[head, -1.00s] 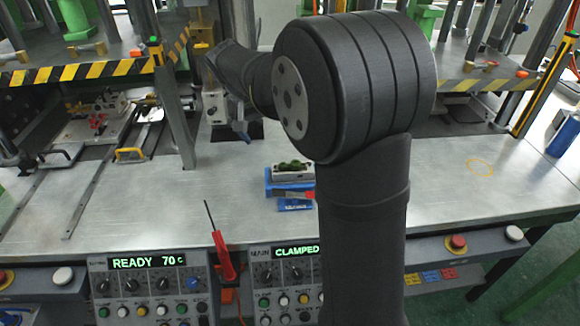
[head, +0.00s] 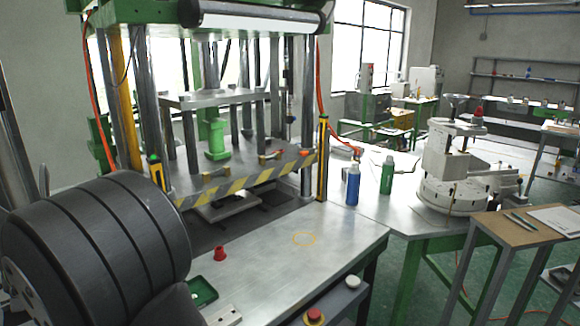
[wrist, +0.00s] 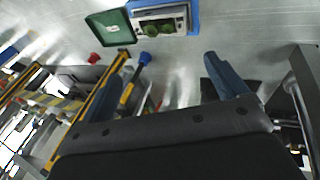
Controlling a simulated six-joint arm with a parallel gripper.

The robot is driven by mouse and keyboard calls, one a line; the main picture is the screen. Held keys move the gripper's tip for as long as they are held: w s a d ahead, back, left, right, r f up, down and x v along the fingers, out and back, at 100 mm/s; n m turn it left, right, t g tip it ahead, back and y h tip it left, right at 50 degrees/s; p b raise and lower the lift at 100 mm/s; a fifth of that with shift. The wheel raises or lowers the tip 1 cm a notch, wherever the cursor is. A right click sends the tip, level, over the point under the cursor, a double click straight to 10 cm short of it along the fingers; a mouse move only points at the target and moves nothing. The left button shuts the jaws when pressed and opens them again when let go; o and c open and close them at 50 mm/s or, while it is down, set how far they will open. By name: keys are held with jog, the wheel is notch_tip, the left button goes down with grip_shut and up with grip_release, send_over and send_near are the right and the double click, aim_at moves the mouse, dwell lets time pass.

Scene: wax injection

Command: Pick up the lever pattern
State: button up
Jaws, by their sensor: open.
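Green lumpy shapes (wrist: 152,29), which may be the lever pattern, lie in or on a grey metal block (wrist: 179,13) at the top of the wrist view. A blue layer (wrist: 194,16) shows under the block. Their exact outline is too small to tell. My gripper (wrist: 180,62) is open with nothing between its fingers, and the block lies beyond the fingertips, apart from them. In the head view my gripper is out of frame, and only a corner of a grey block (head: 225,315) shows at the bottom edge.
A green tray (head: 203,292) and a red cup-like piece (head: 220,254) stand on the metal bench (head: 270,270). A press with a striped bar (head: 245,180) rises behind. Blue (head: 352,184) and green (head: 387,175) bottles stand at the right. The bench's right part is clear.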

jog(key=c, duration=0.6)
jog(key=shift+o, duration=0.2)
jog(key=w+d+r+n+g+y, duration=0.15)
jog(key=w+n, duration=0.35)
jog(key=n, duration=0.9)
jog(key=w+d+n+g, duration=0.2)
jog(key=w+n+g, duration=0.15)
jog(key=n, duration=0.95)
jog(key=shift+n+t, duration=0.3)
jog(key=shift+n, duration=0.1)
jog(key=f, duration=1.2)
jog(key=shift+w+a, duration=0.2)
jog(key=shift+w, duration=0.1)
jog(key=shift+s+a+f, duration=0.1)
jog(key=shift+s+f, duration=0.05)
jog(key=shift+f, duration=1.2)
jog(key=shift+s+f, duration=0.15)
jog(key=shift+f, duration=1.15)
